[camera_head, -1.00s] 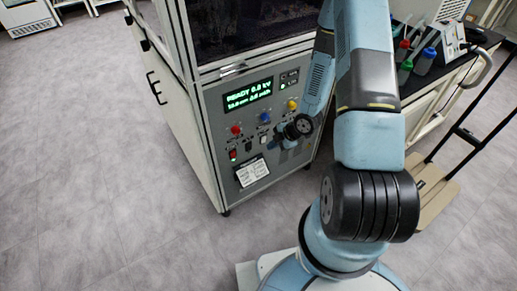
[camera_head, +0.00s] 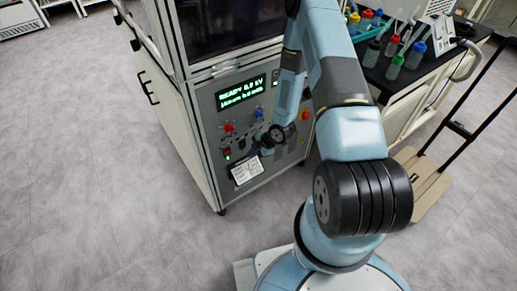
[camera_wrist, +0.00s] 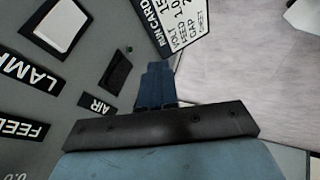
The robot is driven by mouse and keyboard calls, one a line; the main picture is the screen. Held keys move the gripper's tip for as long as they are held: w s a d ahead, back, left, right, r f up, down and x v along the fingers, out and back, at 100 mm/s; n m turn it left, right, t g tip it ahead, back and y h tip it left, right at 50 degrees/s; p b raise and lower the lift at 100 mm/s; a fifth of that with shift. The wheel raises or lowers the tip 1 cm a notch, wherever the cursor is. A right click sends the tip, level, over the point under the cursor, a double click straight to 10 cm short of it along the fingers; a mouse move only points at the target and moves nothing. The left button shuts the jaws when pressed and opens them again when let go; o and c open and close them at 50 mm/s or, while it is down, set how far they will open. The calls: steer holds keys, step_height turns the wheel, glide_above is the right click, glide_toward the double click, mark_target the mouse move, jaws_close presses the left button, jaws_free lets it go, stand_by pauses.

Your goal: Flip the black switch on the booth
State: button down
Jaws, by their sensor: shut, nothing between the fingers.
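The booth's grey front panel (camera_head: 205,105) faces me, with a lit green display (camera_head: 241,93). In the wrist view a small black switch (camera_wrist: 118,72) sits on the panel above the AIR label (camera_wrist: 100,106). My gripper (camera_wrist: 155,70) has its blue fingers together and empty, just right of this switch and below the run card (camera_wrist: 177,22). They look close to the panel; I cannot tell whether they touch it. In the head view my gripper (camera_head: 263,150) is at the lower panel beside the run card (camera_head: 246,170), partly hidden by my arm.
A white rocker switch (camera_wrist: 60,24) in a black frame is up-left of the black switch. Red (camera_head: 229,127) and blue (camera_head: 258,113) knobs sit above. A bench with bottles (camera_head: 395,68) and a flat trolley (camera_head: 420,178) stand right. The floor at left is clear.

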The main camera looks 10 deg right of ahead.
mark_target(243, 148)
steer(key=shift+w+a+f, duration=0.1)
steer(key=shift+w+a, duration=0.2)
steer(key=shift+w, duration=0.6)
steer(key=shift+w+a, duration=0.3)
steer(key=shift+w, duration=0.6)
steer(key=shift+w+f, duration=0.1)
steer(key=shift+w, duration=0.1)
steer(key=shift+a, duration=0.1)
steer(key=shift+r, duration=0.85)
steer(key=shift+w, duration=0.1)
